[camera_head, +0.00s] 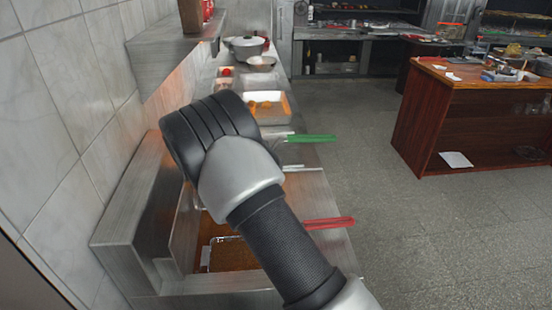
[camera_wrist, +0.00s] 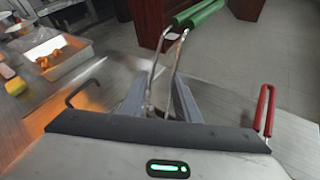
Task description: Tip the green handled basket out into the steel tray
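The green handle (camera_head: 312,138) of the basket sticks out to the right over the fryer's edge in the head view. It also shows at the top of the wrist view (camera_wrist: 198,13), with two metal wires running down from it. The basket body is hidden behind my arm and gripper. My gripper (camera_wrist: 160,100) has its fingers apart, with the handle wires between them; firm contact does not show. In the head view my arm hides the fingers. The steel tray (camera_head: 287,110) stands beyond the fryer with orange pieces in it, and is at upper left in the wrist view (camera_wrist: 84,52).
A second basket with a red handle (camera_head: 330,223) sits in the near fryer well, right of my gripper in the wrist view (camera_wrist: 265,108). A tiled wall and a steel shelf (camera_head: 160,55) bound the left. A wooden counter (camera_head: 470,110) stands right; the floor between is clear.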

